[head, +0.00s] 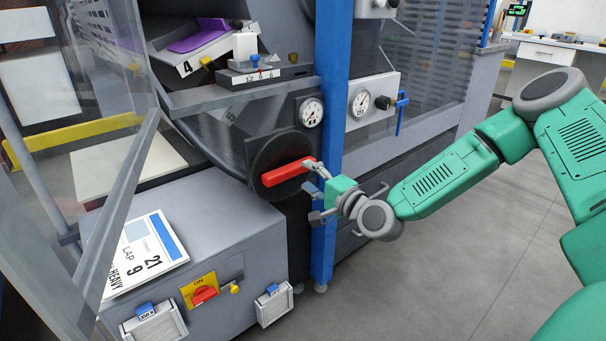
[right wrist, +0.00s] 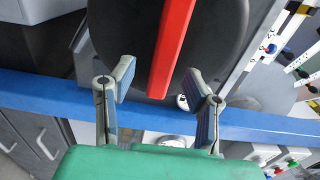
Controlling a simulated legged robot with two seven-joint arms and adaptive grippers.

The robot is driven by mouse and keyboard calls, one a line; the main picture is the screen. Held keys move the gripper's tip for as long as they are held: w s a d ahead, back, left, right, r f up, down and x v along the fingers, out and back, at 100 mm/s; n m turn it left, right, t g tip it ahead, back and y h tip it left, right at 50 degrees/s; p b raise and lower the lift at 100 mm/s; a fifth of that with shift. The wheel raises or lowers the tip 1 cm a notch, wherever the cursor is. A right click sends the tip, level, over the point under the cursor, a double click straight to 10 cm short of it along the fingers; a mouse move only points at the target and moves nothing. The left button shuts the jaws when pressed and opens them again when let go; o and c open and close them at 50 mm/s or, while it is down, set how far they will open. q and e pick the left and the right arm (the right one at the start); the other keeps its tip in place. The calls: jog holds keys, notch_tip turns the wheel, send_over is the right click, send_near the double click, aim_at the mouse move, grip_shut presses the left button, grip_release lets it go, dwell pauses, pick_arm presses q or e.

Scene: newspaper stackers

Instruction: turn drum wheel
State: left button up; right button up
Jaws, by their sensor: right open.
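The drum wheel (head: 270,158) is a dark round disc with a red bar handle (head: 288,172) across it, on the front of the grey machine. The handle tilts slightly up to the right in the head view. My right gripper (head: 312,176) is open at the handle's right end. In the right wrist view the end of the red handle (right wrist: 170,48) shows between the two spread fingers (right wrist: 158,82), with gaps on both sides. The dark disc (right wrist: 225,35) is behind it. I cannot tell how deep the handle sits between the fingers. My left gripper is not in view.
A blue upright post (head: 331,95) stands just right of the wheel, close to my right gripper. Gauges (head: 311,112) sit above. A grey box (head: 225,235) with a red and yellow switch (head: 203,293) is below left. The floor (head: 450,280) at right is clear.

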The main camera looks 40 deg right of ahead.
jog(key=s, duration=0.9)
jog(key=shift+d+f, duration=0.15)
jog(key=shift+d, duration=0.3)
jog(key=s+a+f+n+g+y, duration=0.3)
jog(key=a+f+n+g, duration=0.3)
jog(key=a+f, duration=0.3)
jog(key=s+a+f+n+g+h, duration=0.1)
jog(key=s+a+f+n+g, duration=0.25)
jog(key=s+f, duration=0.4)
jog(key=s+a+f+n+g+h, duration=0.1)
jog(key=s+a+f+n+g, duration=0.25)
jog(key=s+f+g, duration=0.35)
jog(key=s+d+f+n+h, duration=0.1)
jog(key=s+d+n, duration=0.15)
jog(key=s, duration=0.25)
jog(key=s+d+f+n+h, duration=0.1)
jog(key=s+n+h, duration=0.15)
jog(key=s, duration=0.25)
notch_tip(320, 180, up, 13)
jog(key=p, duration=1.3)
jog(key=shift+w+r+g+y, duration=0.2)
jog(key=shift+w+g+y, duration=0.1)
jog(key=shift+g+y, duration=0.15)
